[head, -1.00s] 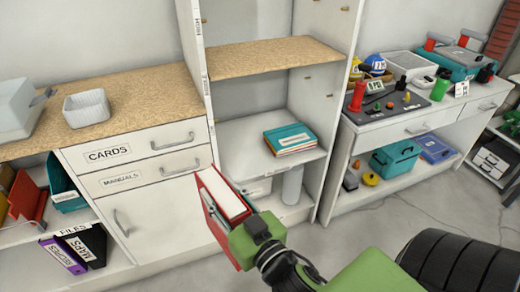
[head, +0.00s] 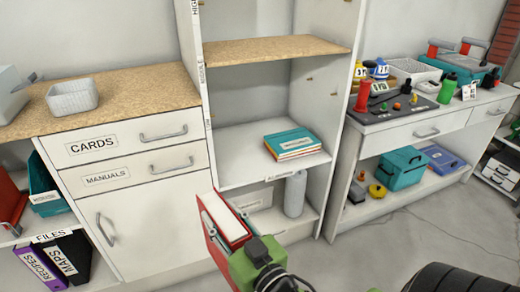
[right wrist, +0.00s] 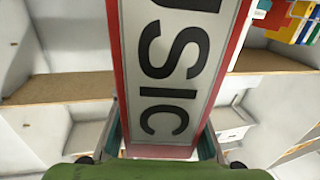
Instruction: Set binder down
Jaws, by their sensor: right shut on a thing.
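A red binder (head: 226,228) with white pages is in the head view, in front of the lower part of the tall shelf unit. My right gripper (head: 240,258) is shut on the binder and holds it in the air, tilted. In the right wrist view the binder's spine (right wrist: 178,60) fills the middle, with a white label whose visible letters read "USIC". The gripper's fingers (right wrist: 160,148) lie on both sides of the spine. My left gripper is not in view.
The tall shelf (head: 236,160) holds a stack of teal and red books (head: 292,143); a grey cylinder (head: 295,193) stands below. A purple binder (head: 40,268) and a black binder (head: 68,258) stand at lower left. A cluttered workbench (head: 430,118) is at right.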

